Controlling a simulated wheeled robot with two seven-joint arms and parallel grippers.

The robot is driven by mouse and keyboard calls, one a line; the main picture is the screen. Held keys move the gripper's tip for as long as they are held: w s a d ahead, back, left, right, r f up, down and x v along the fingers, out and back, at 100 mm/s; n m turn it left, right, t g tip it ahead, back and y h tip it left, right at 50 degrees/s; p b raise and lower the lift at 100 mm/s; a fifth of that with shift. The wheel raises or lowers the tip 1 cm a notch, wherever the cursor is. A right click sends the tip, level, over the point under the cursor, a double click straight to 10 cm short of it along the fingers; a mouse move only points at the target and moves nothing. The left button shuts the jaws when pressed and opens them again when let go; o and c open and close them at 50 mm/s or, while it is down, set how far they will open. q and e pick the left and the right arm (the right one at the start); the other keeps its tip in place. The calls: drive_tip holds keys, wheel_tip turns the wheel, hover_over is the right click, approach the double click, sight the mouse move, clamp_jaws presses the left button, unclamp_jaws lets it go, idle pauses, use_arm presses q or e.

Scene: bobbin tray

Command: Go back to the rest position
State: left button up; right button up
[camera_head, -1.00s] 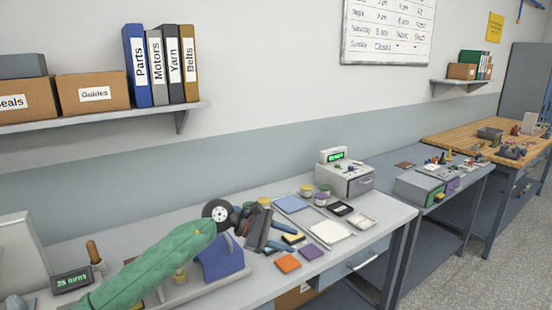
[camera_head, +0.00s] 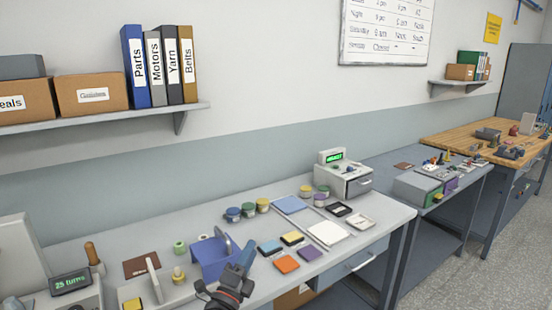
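My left gripper (camera_head: 243,259) is low in the middle of the head view, over the front edge of the bench beside the blue tray (camera_head: 208,262). Its bluish fingers point up and away; they overlap in this view, so I cannot tell whether they are apart. I see nothing clearly held in it. The dark wrist with red parts is below the fingers. My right gripper is not in view.
The grey bench (camera_head: 130,247) carries several round tubs, coloured square pads and a white tray (camera_head: 327,233). A display (camera_head: 70,282) stands at the left. A shelf (camera_head: 100,117) is above.

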use_arm(q)
drive_tip(key=s+a+f+n+g+y, duration=0.3)
drive_tip(key=s+a+f+n+y, duration=0.2)
drive_tip(key=f+n, duration=0.35)
drive_tip(key=s+a+f+n+g+y, duration=0.3)
drive_tip(key=s+a+f+n+y, duration=0.3)
drive_tip(key=f, duration=0.4)
drive_tip(key=s+a+f+n+g+h, duration=0.15)
drive_tip(key=s+f+n+g, duration=0.35)
drive_tip(key=s, duration=0.7)
drive_tip(key=s+a+f+n+g+h, duration=0.1)
drive_tip(key=s+a+f+n+g, duration=0.15)
drive_tip(key=s+f+g, duration=0.7)
drive_tip(key=s+d+f, duration=0.1)
drive_tip(key=s+f, duration=0.1)
drive_tip(key=f, duration=0.7)
drive_tip(key=s+d+f+t, duration=0.1)
drive_tip(key=s+d+f, duration=0.1)
drive_tip(key=f, duration=0.8)
drive_tip(key=s+d+f, duration=0.2)
drive_tip(key=f, duration=0.8)
drive_tip(key=shift+s+f+n, duration=0.15)
drive_tip(key=shift+s+n, duration=0.05)
drive_tip(key=shift+n, duration=0.1)
drive_tip(key=shift+d+t, duration=0.15)
drive_tip(key=shift+t, duration=0.1)
